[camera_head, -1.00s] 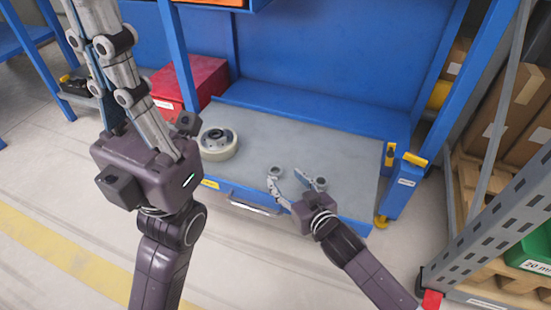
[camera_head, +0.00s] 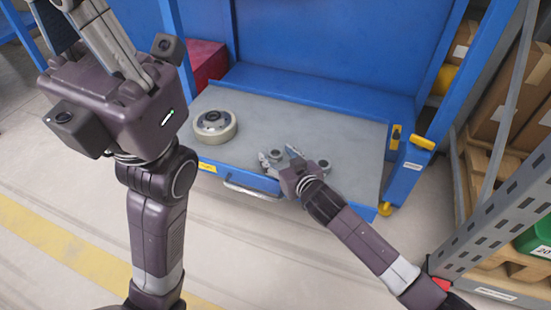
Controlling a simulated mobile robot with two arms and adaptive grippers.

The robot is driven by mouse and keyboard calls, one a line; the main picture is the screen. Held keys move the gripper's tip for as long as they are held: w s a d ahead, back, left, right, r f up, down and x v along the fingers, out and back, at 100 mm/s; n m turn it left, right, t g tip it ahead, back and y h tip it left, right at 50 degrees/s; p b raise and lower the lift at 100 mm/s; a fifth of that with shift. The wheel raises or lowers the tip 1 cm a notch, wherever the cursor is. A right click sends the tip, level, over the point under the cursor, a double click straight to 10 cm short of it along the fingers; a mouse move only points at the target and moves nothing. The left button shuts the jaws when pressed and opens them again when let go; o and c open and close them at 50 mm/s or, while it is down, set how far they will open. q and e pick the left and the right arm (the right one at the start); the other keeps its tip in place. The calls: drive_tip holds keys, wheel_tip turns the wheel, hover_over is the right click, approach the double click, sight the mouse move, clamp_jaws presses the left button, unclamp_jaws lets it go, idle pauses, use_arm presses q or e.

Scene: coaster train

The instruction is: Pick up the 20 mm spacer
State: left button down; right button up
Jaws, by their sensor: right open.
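Two small grey ring-shaped spacers stand on the grey bench top (camera_head: 320,115). One spacer (camera_head: 275,154) is by the fingertips of my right gripper (camera_head: 279,156), seemingly between them; contact cannot be made out. The other spacer (camera_head: 324,164) is just right of the gripper's body. No size mark is readable on either, so I cannot tell which is 20 mm. My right gripper is open, low over the bench's front part. My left gripper (camera_head: 105,35) is raised at the upper left, away from the bench. Its fingertips are cut off by the top edge.
A pale wheel with a dark hub (camera_head: 215,126) lies on the bench's left part. A red box (camera_head: 205,66) is behind it. A grey perforated rack upright (camera_head: 500,215) stands at right, with a green bin (camera_head: 537,240) beyond. The bench's back and right are clear.

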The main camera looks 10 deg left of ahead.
drive_tip(key=shift+c, duration=0.5)
drive_tip(key=c, duration=1.2)
drive_tip(key=shift+r, duration=0.1)
